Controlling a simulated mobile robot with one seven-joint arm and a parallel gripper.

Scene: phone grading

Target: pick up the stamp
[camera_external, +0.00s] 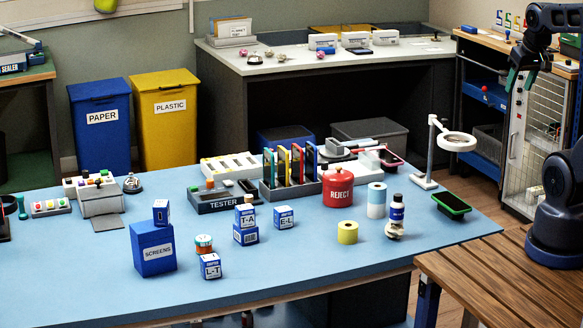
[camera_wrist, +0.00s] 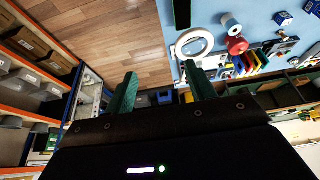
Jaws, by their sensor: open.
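I cannot say for sure which thing is the stamp. A small teal knobbed thing (camera_external: 21,208) at the far left of the blue table has a stamp-like shape, but it is too small to be certain. My gripper (camera_external: 521,80) hangs at the upper right of the external view, high above the floor beside the table's right end and far from that teal thing. Its two green fingers are apart with nothing between them. In the wrist view my gripper (camera_wrist: 160,72) is open over the wooden floor, and I do not make out the teal thing there.
The blue table (camera_external: 330,270) is crowded: a red REJECT pot (camera_external: 338,186), a ring lamp (camera_external: 458,141), a green-edged black pad (camera_external: 451,205), a SCREENS box (camera_external: 152,248) and several small boxes. Its front left is clear. A slatted wooden table (camera_external: 500,275) stands in front at right.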

